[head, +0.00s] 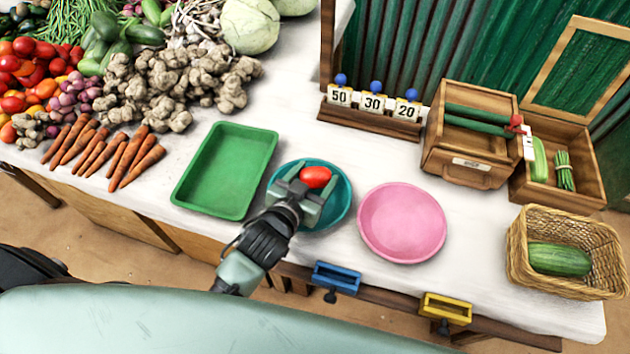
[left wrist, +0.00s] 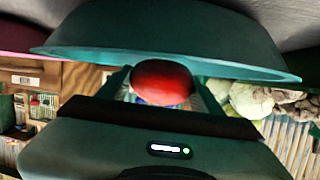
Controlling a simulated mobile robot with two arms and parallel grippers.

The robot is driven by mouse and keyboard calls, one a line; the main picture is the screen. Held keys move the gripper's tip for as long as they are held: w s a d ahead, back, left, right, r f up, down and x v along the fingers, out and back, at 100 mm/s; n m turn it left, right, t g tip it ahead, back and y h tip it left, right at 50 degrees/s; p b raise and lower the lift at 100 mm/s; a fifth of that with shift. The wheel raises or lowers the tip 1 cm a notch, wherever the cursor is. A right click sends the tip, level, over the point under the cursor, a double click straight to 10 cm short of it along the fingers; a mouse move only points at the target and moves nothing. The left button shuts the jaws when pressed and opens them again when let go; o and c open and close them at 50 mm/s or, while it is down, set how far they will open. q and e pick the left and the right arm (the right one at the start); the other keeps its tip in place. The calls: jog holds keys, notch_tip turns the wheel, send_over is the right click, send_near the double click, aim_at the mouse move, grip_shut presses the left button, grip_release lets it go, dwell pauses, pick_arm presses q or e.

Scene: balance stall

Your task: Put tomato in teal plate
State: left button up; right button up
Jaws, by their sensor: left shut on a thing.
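A red tomato (head: 315,177) shows between the fingers of my left gripper (head: 313,186), over the teal plate (head: 343,211). My left gripper is shut on the tomato. In the left wrist view the tomato (left wrist: 162,82) sits between the fingers, with the teal plate (left wrist: 160,40) right beside it. I cannot tell whether the tomato touches the plate. The gripper and wrist hide part of the plate in the head view. My right gripper is not in view.
A green tray (head: 225,170) lies left of the teal plate and a pink plate (head: 402,222) lies right of it. Carrots and other vegetables fill the left. A wicker basket (head: 567,252) with a cucumber, wooden crates and a price stand (head: 371,112) are at the right and back.

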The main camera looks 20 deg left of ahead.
pick_arm(q)
jog(key=shift+f, duration=0.9)
jog(key=shift+f, duration=0.15)
jog(key=o, duration=1.3)
jog(key=shift+r, duration=0.2)
jog(key=v, duration=1.2)
